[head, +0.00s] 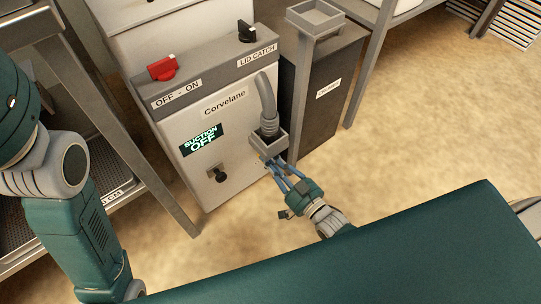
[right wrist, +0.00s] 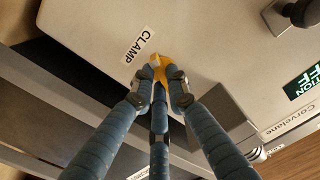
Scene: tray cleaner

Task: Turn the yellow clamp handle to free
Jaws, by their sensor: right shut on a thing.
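The yellow clamp handle (right wrist: 158,64) shows in the right wrist view, beside the CLAMP label (right wrist: 138,45) on the machine's pale panel. My right gripper (right wrist: 160,82) is shut on it, with its blue fingers around the handle. Most of the handle is hidden between the fingertips. In the head view my right gripper (head: 271,163) reaches up to the right side of the Corvelane machine (head: 222,127), just below the hose socket, and the handle is hidden there. My left arm comes in at the left, but its gripper is out of the picture.
The machine carries a red OFF-ON switch (head: 162,68), a black LID CATCH knob (head: 247,32) and a display (head: 201,140) reading SUCTION OFF. A grey hose (head: 266,100) enters a socket box above my right gripper. A dark bin (head: 327,95) and grey post stand close right.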

